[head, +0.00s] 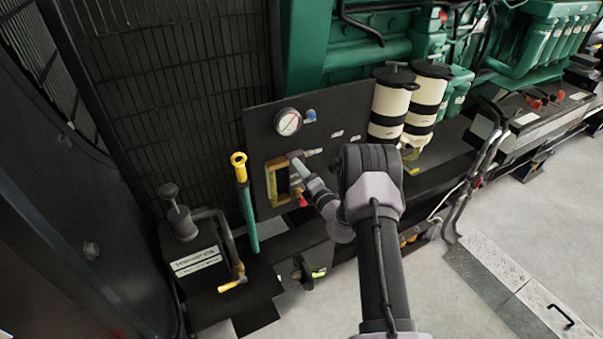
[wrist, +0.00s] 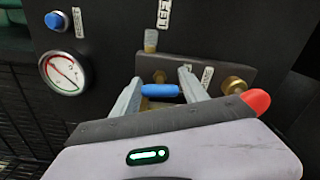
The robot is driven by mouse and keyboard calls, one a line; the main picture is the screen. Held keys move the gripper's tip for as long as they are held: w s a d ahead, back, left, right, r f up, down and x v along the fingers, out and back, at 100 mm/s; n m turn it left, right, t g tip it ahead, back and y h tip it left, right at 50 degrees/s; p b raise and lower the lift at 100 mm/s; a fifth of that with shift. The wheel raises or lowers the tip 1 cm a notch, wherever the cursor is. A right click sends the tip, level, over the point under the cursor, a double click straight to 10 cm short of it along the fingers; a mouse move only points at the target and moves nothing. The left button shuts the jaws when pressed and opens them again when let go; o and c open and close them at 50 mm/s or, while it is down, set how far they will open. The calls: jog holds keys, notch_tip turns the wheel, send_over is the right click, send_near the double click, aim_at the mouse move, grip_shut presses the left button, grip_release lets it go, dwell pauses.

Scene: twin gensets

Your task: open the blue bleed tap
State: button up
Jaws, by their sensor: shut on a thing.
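The blue bleed tap (wrist: 160,90) shows in the wrist view as a short blue bar lying crosswise in front of a brass fitting on a dark panel. My gripper (wrist: 161,86) has one finger at each end of the bar and is shut on it. In the head view my gripper (head: 293,160) reaches the panel below the gauge, beside a yellow brass frame. The blue bar cannot be made out there.
A red-tipped tap (wrist: 256,100) is close to my right finger. A pressure gauge (wrist: 62,73) and a blue knob (wrist: 55,20) are on the panel at left. Cream filter canisters (head: 389,103) stand to the right. A yellow-topped green handle (head: 246,200) stands at left.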

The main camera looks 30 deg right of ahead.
jog(key=shift+f+n+b, duration=0.1)
jog(key=shift+n+b, duration=0.2)
jog(key=shift+n, duration=1.4)
jog(key=shift+s, duration=0.1)
jog(key=shift+a+f, duration=0.2)
jog(key=shift+f, duration=0.1)
jog(key=shift+c, duration=0.2)
jog(key=o, duration=1.3)
jog(key=shift+d+f, duration=0.1)
jog(key=shift+d, duration=0.05)
jog(key=shift+o, duration=0.2)
